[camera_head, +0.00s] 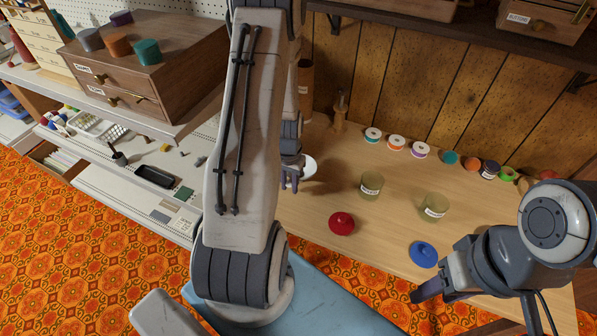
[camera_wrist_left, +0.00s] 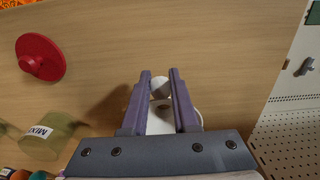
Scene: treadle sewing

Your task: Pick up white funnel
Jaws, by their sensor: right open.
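The white funnel (camera_head: 310,167) is on the wooden table, beside my left gripper (camera_head: 291,172) and partly hidden behind it in the head view. In the left wrist view, the fingers of my left gripper (camera_wrist_left: 160,76) stand on either side of a narrow white part of the funnel (camera_wrist_left: 160,88). Its wider rim shows below, partly hidden by the fingers. I cannot tell whether the fingers press on it. My right gripper (camera_head: 432,290) is open and empty over the table's front edge, near the blue funnel-like piece.
A red piece (camera_head: 342,223) and a blue piece (camera_head: 422,254) lie on the table. Two greenish jars (camera_head: 371,186) (camera_head: 434,206) stand behind them. Thread spools (camera_head: 396,142) line the back. A wooden drawer box (camera_head: 143,68) stands at the left.

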